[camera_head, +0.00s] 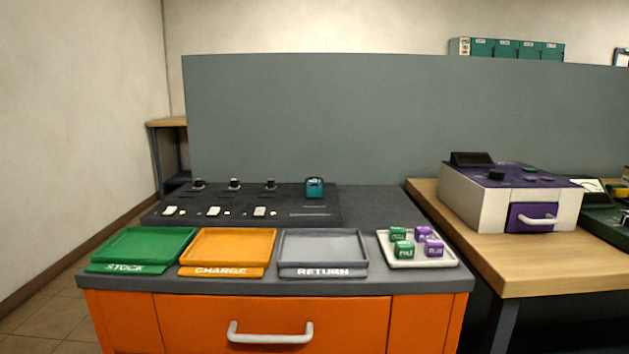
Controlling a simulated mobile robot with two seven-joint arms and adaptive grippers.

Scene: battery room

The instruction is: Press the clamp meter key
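A dark panel (245,205) lies at the back of the orange cabinet's grey top. On it are three white keys, at the left (170,211), the middle (213,211) and the right (260,211), each with a small black part behind it. A small teal device (314,188) stands at the panel's right end. No label readable from here tells which of these is the clamp meter or its key. Neither of my grippers is in view.
Green STOCK (144,243), orange CHARGE (229,246) and grey RETURN (323,247) trays stand in front of the panel. A white tray (447,258) holds several green and purple blocks. A white and purple machine (468,200) stands on the wooden table (530,272). The grey top right of the panel is clear.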

